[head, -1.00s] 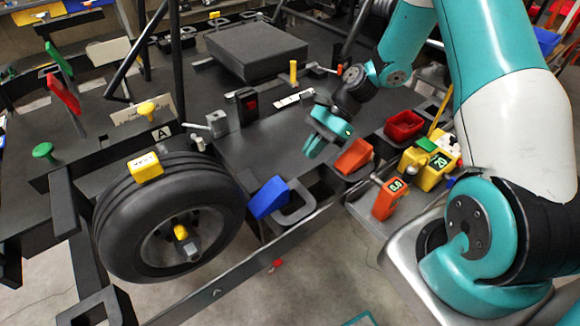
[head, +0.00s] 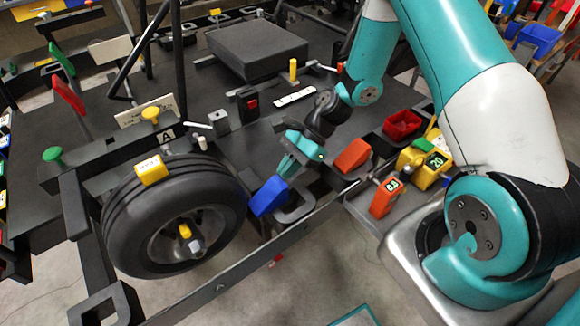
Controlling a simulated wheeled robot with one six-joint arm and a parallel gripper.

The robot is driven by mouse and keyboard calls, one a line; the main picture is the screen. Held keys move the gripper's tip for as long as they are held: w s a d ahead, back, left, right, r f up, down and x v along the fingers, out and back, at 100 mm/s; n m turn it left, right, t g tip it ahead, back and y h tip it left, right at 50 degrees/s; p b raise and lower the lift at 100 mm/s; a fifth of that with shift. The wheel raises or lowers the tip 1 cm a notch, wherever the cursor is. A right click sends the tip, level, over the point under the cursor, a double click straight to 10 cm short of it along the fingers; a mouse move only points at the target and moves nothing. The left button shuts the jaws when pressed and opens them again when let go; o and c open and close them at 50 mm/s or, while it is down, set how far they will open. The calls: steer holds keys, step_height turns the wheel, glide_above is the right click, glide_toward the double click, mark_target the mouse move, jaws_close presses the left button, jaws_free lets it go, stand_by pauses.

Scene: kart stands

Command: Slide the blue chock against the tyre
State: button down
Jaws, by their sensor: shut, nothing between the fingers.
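The blue chock (head: 269,197) is a wedge on the dark frame just right of the black tyre (head: 172,217). A narrow gap seems to show between its left edge and the tyre. My gripper (head: 285,172), teal, is right behind the chock, with its fingertips close to the chock's upper right side. The fingers are shut with nothing between them. I cannot tell whether they touch the chock.
An orange-red wedge (head: 353,156) sits to the right of my gripper. Further right are a red bin (head: 402,125), an orange gauge (head: 385,197) and a yellow device (head: 428,163). A yellow block (head: 151,170) sits on the tyre's top.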

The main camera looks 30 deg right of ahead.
steer(key=shift+s+a, duration=0.4)
steer(key=shift+a, duration=0.25)
steer(key=shift+f, duration=0.1)
steer(key=shift+d, duration=0.1)
steer(key=w+d+f+b+v, duration=0.1)
steer(key=d+f+v, duration=0.1)
steer(key=v, duration=1.2)
steer(key=s+a+r+n+h, duration=0.3)
steer(key=s+a+r+n, duration=0.3)
steer(key=a+r+n, duration=0.55)
steer(key=s+a+r+n, duration=0.2)
steer(key=s+r+n, duration=0.1)
steer(key=s+n, duration=0.2)
steer(key=s+a+r+n+t+h, duration=0.1)
steer(key=s+a+r+n, duration=0.1)
steer(key=s+r+n, duration=0.2)
steer(key=s+n, duration=0.2)
steer(key=s, duration=0.2)
steer(key=shift+s+a+r+h, duration=0.15)
steer(key=shift+s+a+h, duration=0.15)
